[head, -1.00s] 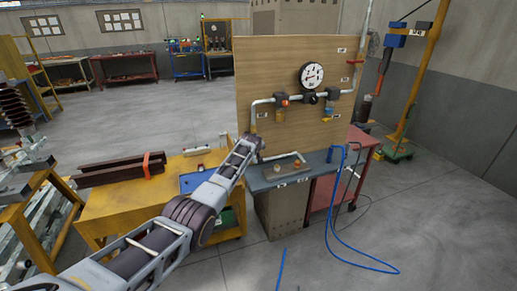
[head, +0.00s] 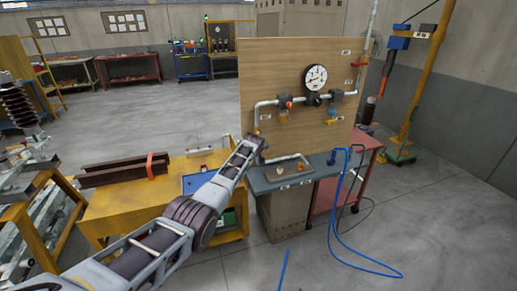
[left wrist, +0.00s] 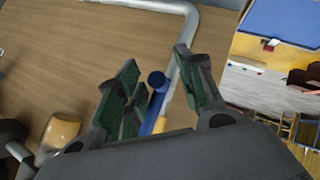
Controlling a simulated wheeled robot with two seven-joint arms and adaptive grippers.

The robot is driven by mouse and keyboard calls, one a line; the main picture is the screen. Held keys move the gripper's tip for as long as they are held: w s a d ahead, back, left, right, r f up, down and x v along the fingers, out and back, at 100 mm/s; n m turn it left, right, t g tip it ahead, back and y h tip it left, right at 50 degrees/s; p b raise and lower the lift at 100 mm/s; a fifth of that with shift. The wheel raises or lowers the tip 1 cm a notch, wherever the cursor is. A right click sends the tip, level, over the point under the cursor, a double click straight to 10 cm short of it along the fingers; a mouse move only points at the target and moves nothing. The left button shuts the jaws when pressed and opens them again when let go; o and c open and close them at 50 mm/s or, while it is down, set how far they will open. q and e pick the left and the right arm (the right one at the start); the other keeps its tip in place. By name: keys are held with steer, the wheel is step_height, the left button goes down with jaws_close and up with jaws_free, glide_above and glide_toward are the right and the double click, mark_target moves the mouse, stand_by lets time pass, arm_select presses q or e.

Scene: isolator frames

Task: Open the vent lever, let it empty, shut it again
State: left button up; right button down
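A blue lever (left wrist: 157,84) shows in the left wrist view, its rounded end between my left fingers and nearer the left-hand one. I take it as the vent lever; its open or shut position cannot be told. My left gripper (left wrist: 158,90) is open around it, with a gap on the right side. In the head view, my left gripper (head: 258,142) is at the lower left of the wooden board (head: 275,68), beside the pipe (head: 265,104); it hides the lever there. A round white gauge (head: 316,77) is on the board; its reading is too small. My right gripper is out of view.
A grey bench (head: 260,186) with small items stands below the board. A yellow cart (head: 110,215) is left of it, under my arm. A red cart (head: 325,193) stands right, and a blue hose (head: 335,225) hangs to the floor.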

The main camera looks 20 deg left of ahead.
arm_select(q)
steer(key=shift+s+d, duration=0.1)
steer(key=shift+s, duration=0.1)
steer(key=shift+s+d+r, duration=0.1)
steer(key=shift+s+r, duration=0.2)
steer(key=a+v, duration=0.1)
steer(key=v, duration=0.9)
steer(key=shift+s+d+r, duration=0.25)
steer(key=shift+d+r, duration=0.1)
stand_by(0.7)
stand_by(0.4)
